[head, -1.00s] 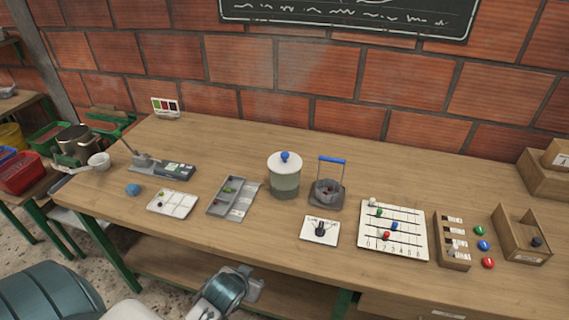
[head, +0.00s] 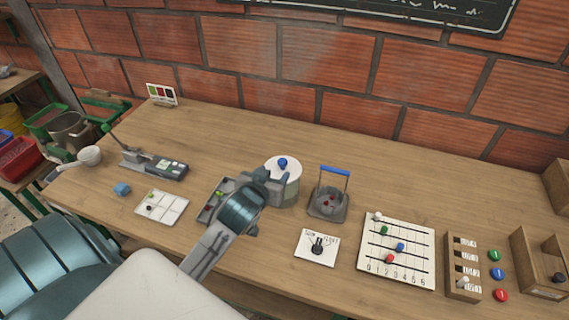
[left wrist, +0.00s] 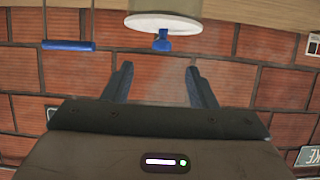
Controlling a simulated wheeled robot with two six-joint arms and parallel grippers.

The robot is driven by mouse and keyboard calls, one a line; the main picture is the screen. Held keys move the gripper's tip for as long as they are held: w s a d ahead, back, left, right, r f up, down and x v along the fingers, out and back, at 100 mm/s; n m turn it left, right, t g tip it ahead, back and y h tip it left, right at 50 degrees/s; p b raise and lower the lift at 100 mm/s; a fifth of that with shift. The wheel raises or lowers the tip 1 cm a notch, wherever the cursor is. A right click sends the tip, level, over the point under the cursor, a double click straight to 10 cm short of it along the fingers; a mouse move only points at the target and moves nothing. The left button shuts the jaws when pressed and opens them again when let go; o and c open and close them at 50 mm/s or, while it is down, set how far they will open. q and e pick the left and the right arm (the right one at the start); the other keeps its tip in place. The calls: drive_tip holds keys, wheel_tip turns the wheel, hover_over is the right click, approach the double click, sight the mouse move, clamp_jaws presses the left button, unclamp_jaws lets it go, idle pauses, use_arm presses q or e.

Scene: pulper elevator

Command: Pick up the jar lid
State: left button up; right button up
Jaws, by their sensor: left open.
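The jar lid (head: 273,163) is white with a blue knob (head: 282,162) and sits on the pale green jar (head: 291,192). My left gripper (head: 274,184) is in front of the jar in the head view and hides part of its left side. In the left wrist view, which is upside down, the lid (left wrist: 140,22) and its knob (left wrist: 162,43) are at the top centre. The open fingers of my left gripper (left wrist: 159,69) point toward the knob, one to each side, with nothing between them. The right gripper is not in view.
Right of the jar stands a grey holder with a blue handle (head: 335,171); a dial card (head: 316,247) lies in front. A grey tray (head: 211,207) is partly behind my arm. A numbered board (head: 396,272) is farther right. The table behind the jar is clear.

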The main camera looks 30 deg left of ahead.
sight(282, 161)
use_arm(q)
drive_tip(key=p+x, duration=0.1)
drive_tip(key=x, duration=0.3)
drive_tip(key=p+x, duration=0.1)
drive_tip(key=x, duration=0.1)
drive_tip(key=shift+w+a+r+p, duration=0.2)
drive_tip(key=shift+w+a+p, duration=0.1)
drive_tip(key=shift+w+f, duration=0.3)
drive_tip(key=shift+w, duration=0.05)
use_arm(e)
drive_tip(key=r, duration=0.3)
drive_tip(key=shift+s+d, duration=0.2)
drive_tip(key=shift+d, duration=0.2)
use_arm(q)
drive_tip(key=c, duration=1)
drive_tip(key=shift+c, duration=0.3)
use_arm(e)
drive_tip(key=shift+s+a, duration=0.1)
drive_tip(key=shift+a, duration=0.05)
